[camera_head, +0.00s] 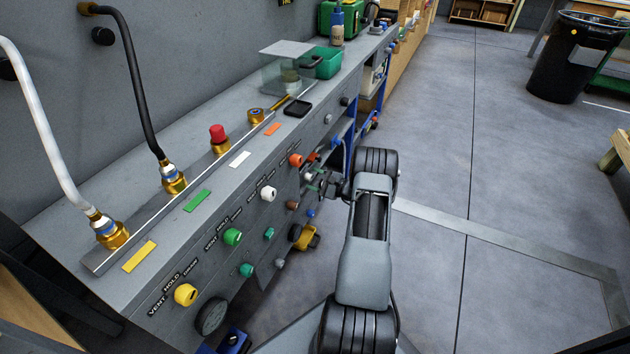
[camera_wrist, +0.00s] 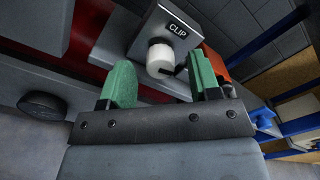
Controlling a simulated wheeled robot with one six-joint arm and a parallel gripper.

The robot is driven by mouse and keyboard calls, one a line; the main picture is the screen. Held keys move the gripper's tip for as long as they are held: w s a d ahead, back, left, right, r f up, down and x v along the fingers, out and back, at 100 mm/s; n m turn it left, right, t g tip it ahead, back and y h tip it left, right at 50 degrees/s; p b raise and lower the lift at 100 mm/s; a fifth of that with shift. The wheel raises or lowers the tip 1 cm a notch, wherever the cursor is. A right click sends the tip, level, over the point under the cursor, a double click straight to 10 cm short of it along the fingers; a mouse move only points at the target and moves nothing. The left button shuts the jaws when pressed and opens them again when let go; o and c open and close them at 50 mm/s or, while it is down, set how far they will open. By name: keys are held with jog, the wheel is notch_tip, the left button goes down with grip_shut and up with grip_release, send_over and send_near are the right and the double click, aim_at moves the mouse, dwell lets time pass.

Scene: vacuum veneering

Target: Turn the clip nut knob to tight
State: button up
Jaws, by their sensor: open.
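The clip nut knob (camera_wrist: 160,58) is a white round knob on a grey block labelled CLIP in the wrist view. A dark mark shows at its lower right. My gripper (camera_wrist: 163,78) is open, with one green fingertip on each side of the knob in the picture. The fingers look apart from the knob; how far short of it they are is hard to tell. In the head view my gripper (camera_head: 317,182) is at the bench front, beyond the orange knob. I cannot make out the clip nut knob there.
The grey bench (camera_head: 120,225) carries yellow, green, white and orange knobs along its front. A clear box (camera_head: 287,72) and a green bin (camera_head: 322,63) stand on top. An orange part (camera_wrist: 216,62) sits close to the right finger.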

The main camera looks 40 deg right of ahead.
jog(key=shift+c, duration=0.5)
jog(key=c, duration=0.8)
jog(key=shift+m, duration=0.3)
jog(key=m, duration=0.3)
jog(key=shift+m+p, duration=0.45)
jog(key=shift+m, duration=1.55)
jog(key=o, duration=0.9)
